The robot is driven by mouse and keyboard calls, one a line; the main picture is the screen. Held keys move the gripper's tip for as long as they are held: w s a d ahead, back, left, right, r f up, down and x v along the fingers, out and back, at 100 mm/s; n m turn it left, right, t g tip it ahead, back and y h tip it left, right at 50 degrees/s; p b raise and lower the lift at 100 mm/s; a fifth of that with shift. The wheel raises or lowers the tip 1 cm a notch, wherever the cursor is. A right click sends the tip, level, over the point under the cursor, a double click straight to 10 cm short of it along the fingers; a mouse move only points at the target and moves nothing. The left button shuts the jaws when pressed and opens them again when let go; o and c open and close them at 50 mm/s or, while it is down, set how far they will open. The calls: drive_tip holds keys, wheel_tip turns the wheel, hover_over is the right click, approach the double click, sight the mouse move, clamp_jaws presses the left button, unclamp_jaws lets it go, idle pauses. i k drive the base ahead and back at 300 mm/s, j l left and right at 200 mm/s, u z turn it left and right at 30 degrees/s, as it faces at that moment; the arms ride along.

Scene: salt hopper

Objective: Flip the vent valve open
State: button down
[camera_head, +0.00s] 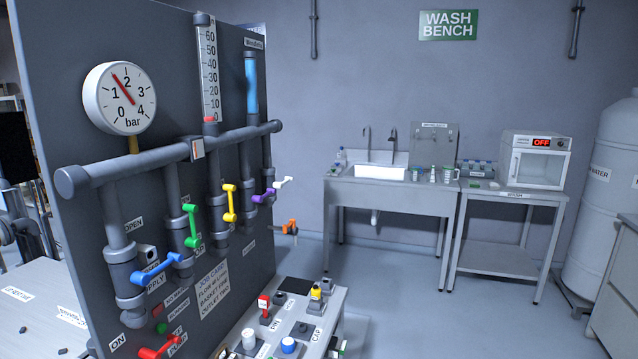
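A grey valve panel (70,90) fills the left side, with pipes and several coloured lever handles. They are a blue lever (157,267), a green lever (191,226), a yellow lever (230,202), a purple lever (264,196) and a white lever (283,183). An orange handle (290,227) is at the panel's right edge, and a red lever (160,348) is low at the bottom. I cannot read a vent label, so I cannot tell which one is the vent valve. My gripper is not in view.
A round gauge (120,97) marked bar is on the panel. A low bench (322,312) with small parts stands before it. A wash bench with sink (376,190), a table with an oven (534,160) and a white water tank (607,180) stand beyond. The floor between is clear.

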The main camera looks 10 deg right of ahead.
sight(276, 185)
drive_tip(key=i+l, duration=0.3)
drive_tip(key=i, duration=0.2)
drive_tip(key=i+l+u, duration=0.15)
drive_tip(key=i, duration=0.3)
drive_tip(key=i+l, duration=0.45)
drive_tip(key=i+u, duration=0.05)
